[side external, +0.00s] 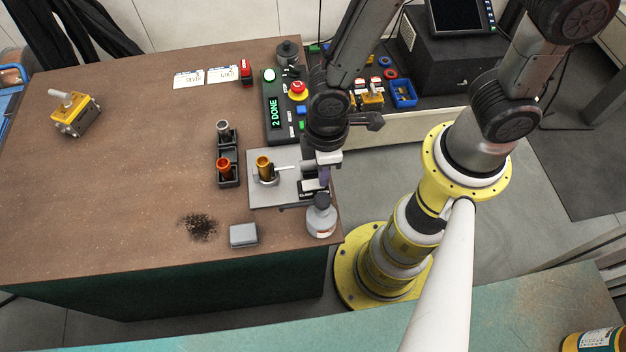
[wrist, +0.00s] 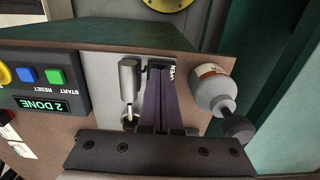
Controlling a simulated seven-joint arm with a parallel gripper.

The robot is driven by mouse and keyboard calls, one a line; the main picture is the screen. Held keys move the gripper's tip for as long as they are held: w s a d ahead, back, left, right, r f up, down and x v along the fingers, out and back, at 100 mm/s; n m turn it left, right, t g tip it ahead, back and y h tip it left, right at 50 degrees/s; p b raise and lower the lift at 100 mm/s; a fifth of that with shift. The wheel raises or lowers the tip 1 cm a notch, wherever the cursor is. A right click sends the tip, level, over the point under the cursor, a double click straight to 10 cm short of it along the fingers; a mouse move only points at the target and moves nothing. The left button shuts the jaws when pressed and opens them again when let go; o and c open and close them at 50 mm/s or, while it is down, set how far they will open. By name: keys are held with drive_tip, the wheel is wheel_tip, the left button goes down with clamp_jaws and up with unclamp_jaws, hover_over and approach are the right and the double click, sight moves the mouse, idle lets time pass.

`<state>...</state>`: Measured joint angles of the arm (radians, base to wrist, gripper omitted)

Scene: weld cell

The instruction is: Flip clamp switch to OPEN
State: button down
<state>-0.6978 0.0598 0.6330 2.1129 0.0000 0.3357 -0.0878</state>
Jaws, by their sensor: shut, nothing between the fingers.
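A grey fixture plate (side external: 256,192) lies at the right edge of the brown table, with an orange-gold cylinder (side external: 263,168) and a pale clamp rod (side external: 285,168) on it. A small black switch box with white lettering (side external: 308,188) sits at the plate's right end. My gripper (side external: 323,184) is directly at this box and hides part of it. In the wrist view my purple fingers (wrist: 160,72) are shut, with nothing between them, and their tips reach the box. Part of a white label (wrist: 169,74) shows beside the tips. The switch lever is hidden, so its position cannot be told.
A white bottle (side external: 321,220) stands close to my gripper at the table corner. A control panel (side external: 278,118) reads "2 DONE". A black holder (side external: 229,180) with two cylinders is left of the plate. A grey block (side external: 243,235) lies in front. The table's left side is mostly clear.

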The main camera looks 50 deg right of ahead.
drive_tip(key=shift+r, duration=3.4)
